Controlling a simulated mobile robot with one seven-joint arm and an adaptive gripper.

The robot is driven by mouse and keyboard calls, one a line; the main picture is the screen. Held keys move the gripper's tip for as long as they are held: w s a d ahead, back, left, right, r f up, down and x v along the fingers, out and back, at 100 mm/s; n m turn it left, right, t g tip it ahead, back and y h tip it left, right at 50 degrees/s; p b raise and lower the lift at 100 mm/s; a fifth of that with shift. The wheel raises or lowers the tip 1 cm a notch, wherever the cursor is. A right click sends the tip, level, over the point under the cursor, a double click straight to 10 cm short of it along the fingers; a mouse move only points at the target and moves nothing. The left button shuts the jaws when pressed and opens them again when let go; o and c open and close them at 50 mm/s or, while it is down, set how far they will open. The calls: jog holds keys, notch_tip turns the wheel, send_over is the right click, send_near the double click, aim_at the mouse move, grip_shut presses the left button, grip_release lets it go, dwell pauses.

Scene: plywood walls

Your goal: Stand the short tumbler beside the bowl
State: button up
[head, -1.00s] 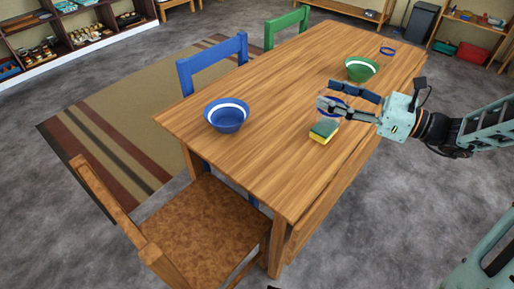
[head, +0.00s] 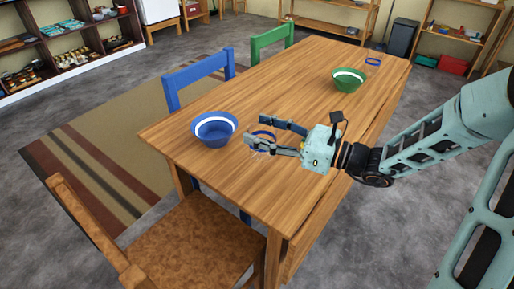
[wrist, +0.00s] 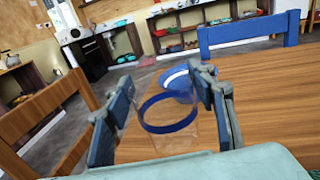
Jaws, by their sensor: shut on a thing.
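My gripper (head: 256,131) is shut on a clear tumbler with a blue rim (head: 263,134). In the wrist view the tumbler (wrist: 168,128) sits between the two fingers (wrist: 163,80), rim up. The fingers partly cover it in the head view, so I cannot tell whether its base touches the table. The blue bowl with a white inner band (head: 214,130) stands on the table just left of my gripper. In the wrist view the bowl (wrist: 178,82) is beyond the tumbler, partly hidden by the right finger.
The wooden table (head: 215,172) has bare room in front of the blue bowl. A green bowl (head: 348,82) and another blue-rimmed clear vessel (head: 373,62) stand toward the far end. Blue (head: 200,75) and green (head: 272,42) chairs line the far side; a brown chair (head: 200,240) is in front.

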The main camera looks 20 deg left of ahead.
jog(key=shift+s+a+f+b, duration=0.1)
jog(key=shift+a+f+b, duration=0.15)
jog(key=shift+f, duration=0.5)
jog(key=shift+s+a+f+b, duration=0.1)
jog(key=shift+a+f+b, duration=0.1)
jog(key=shift+f, duration=0.55)
jog(key=shift+s+a+f+b, duration=0.15)
jog(key=shift+f+b, duration=0.1)
jog(key=shift+f, duration=0.5)
jog(key=shift+w+f, duration=0.1)
jog(key=o, duration=1.2)
jog(key=shift+d, duration=0.1)
jog(key=d, duration=0.4)
jog(key=s+d+p, duration=0.1)
jog(key=d, duration=0.2)
jog(key=s+d+p, duration=0.1)
jog(key=d, duration=0.3)
jog(key=shift+s+d, duration=0.15)
jog(key=shift+d, duration=0.2)
